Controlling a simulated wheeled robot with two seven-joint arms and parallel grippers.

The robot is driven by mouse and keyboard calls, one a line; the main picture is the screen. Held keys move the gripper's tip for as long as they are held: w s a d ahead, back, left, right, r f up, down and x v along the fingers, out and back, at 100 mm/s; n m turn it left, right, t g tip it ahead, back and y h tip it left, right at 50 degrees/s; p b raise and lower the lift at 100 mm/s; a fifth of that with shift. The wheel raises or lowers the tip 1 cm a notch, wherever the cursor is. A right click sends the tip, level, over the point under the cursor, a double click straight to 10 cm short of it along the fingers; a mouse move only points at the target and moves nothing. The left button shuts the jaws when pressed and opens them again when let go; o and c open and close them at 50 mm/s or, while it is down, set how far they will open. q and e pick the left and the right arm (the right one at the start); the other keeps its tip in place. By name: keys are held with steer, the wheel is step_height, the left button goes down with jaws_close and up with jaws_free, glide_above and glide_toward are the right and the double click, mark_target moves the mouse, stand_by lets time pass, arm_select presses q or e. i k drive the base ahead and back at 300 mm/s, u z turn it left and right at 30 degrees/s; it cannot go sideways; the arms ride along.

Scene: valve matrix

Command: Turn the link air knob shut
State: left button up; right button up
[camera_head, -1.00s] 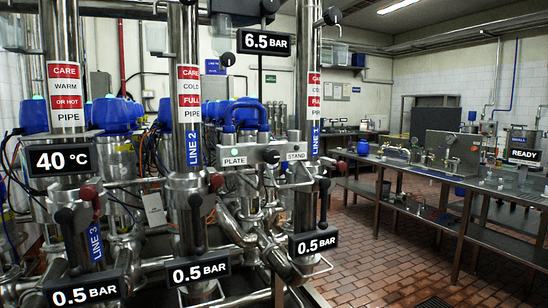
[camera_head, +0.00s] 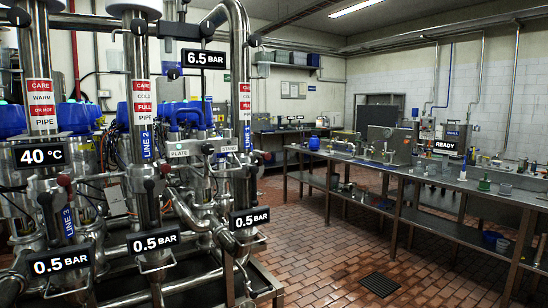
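No knob in the camera_head view carries a readable "link air" label, so I cannot tell which one it is. The valve matrix of steel pipes (camera_head: 146,225) stands at the left. A small grey manifold (camera_head: 205,147) marked PLATE and STAND sits among the pipes, with small dark knobs near it. A sign above it (camera_head: 203,59) reads 6.5 BAR. Red knobs (camera_head: 165,169) and black handles (camera_head: 150,187) sit on the line pipes. Three signs (camera_head: 153,241) read 0.5 BAR and one (camera_head: 39,155) reads 40 °C. Neither gripper is in view.
A long steel bench (camera_head: 345,157) runs along the right with apparatus and small vessels on it.

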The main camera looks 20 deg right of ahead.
mark_target(207, 148)
steer(key=z, duration=0.3)
steer(key=k, duration=0.4)
steer(key=u, duration=0.9)
steer(key=i, duration=0.95)
steer(key=z, duration=0.5)
steer(key=i, duration=0.8)
steer(key=z, duration=0.75)
